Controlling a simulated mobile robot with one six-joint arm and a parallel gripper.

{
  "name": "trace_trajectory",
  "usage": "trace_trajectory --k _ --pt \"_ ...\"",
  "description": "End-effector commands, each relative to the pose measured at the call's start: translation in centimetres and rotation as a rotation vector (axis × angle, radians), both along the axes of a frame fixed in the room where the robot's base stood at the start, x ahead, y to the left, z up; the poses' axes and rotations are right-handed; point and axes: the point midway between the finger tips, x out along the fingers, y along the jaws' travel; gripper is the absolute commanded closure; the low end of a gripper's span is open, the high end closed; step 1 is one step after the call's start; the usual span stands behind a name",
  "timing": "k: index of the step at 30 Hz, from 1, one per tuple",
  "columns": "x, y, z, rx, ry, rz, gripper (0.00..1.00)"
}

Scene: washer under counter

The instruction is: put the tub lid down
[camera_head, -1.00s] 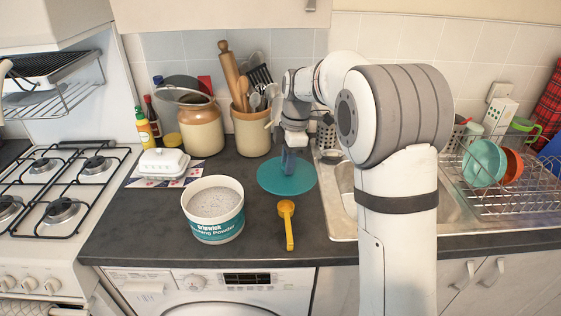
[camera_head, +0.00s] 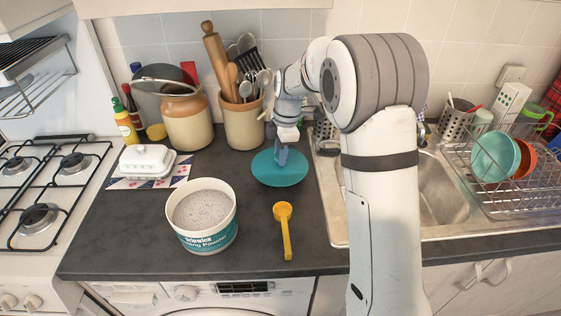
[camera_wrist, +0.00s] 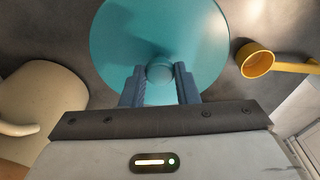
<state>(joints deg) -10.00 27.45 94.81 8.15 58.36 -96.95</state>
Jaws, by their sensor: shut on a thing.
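The tub lid (camera_head: 292,172) is a round teal disc over the dark counter, between the washing powder tub and the sink. It also fills the upper middle of the wrist view (camera_wrist: 205,40), with a small knob (camera_wrist: 159,71) at its centre. My gripper (camera_head: 282,157) points down at the lid's middle. In the wrist view its two blue fingers (camera_wrist: 160,80) are shut on the knob. The lid looks level and at or very close to the counter; I cannot tell whether it touches. The open tub (camera_head: 203,215) of powder stands at front left.
A yellow scoop (camera_head: 284,230) lies in front of the lid. The butter dish (camera_head: 148,160) is at left. The sink (camera_head: 440,190) edge is close on the right.

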Motion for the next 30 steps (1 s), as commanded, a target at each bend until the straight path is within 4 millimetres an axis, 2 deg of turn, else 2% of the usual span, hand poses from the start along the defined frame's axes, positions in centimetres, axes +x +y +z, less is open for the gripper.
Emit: trace_trajectory --k 9,19,20,27,30 --pt "0.0 -0.2 -3.6 0.0 0.0 -0.003 0.95" --pt "0.1 -0.3 -4.1 0.0 0.0 -0.004 0.95" --pt "0.1 -0.3 -3.9 0.0 0.0 -0.004 0.7" --pt "0.1 -0.3 -3.9 0.0 0.0 -0.005 0.51" --pt "0.1 -0.3 -3.9 0.0 0.0 -0.005 0.51"
